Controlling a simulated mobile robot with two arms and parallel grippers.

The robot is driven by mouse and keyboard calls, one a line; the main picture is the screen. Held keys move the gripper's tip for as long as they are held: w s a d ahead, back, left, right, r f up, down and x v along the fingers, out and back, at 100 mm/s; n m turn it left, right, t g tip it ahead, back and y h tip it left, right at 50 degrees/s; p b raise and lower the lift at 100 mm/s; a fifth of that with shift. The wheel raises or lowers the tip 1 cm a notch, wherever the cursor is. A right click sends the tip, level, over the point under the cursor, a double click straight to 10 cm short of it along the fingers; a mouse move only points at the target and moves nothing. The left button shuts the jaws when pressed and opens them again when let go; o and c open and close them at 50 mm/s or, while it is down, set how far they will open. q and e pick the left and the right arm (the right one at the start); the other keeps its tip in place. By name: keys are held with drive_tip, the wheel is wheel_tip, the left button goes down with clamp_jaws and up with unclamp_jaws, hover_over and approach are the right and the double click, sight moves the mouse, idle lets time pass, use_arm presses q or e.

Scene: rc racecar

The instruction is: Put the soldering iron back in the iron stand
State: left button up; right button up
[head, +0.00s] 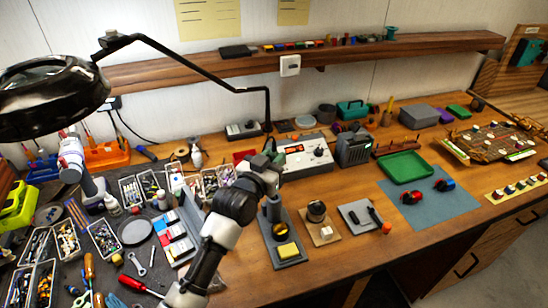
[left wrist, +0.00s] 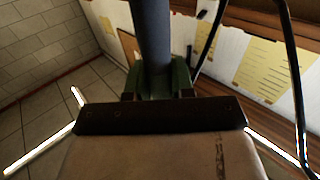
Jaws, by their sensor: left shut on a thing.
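My left gripper (head: 272,156), with green finger pads, is shut on a thick dark grey cylinder, which looks like the soldering iron's handle (left wrist: 152,40). In the left wrist view the cylinder rises from between the fingers to the top edge. In the head view my gripper and wrist hide most of it. The iron stand has a dark base plate (head: 293,262), an upright grey tube (head: 272,208) and a yellow sponge. The gripper shows just above this tube in the head view. Whether the iron's tip is inside the tube cannot be told. My right gripper is not in view.
A display station (head: 305,155) stands behind the iron stand. Parts trays crowd the left. A lamp arm (head: 190,62) hangs over the back left.

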use_arm(q)
drive_tip(key=shift+f+b, duration=1.7)
drive_tip(key=shift+f, duration=0.85)
drive_tip(key=o, duration=1.3)
drive_tip(key=shift+o, duration=0.2)
drive_tip(key=shift+s+a+r+p, duration=0.3)
drive_tip(key=shift+s+p, duration=0.2)
drive_tip(key=shift+p, duration=0.2)
drive_tip(key=s+a+r+p, duration=0.1)
drive_tip(key=s+a+p, duration=0.1)
drive_tip(key=s+p, duration=0.2)
drive_tip(key=shift+s+a+r+p, duration=0.3)
drive_tip(key=shift+s+a, duration=0.1)
drive_tip(key=shift+s, duration=0.2)
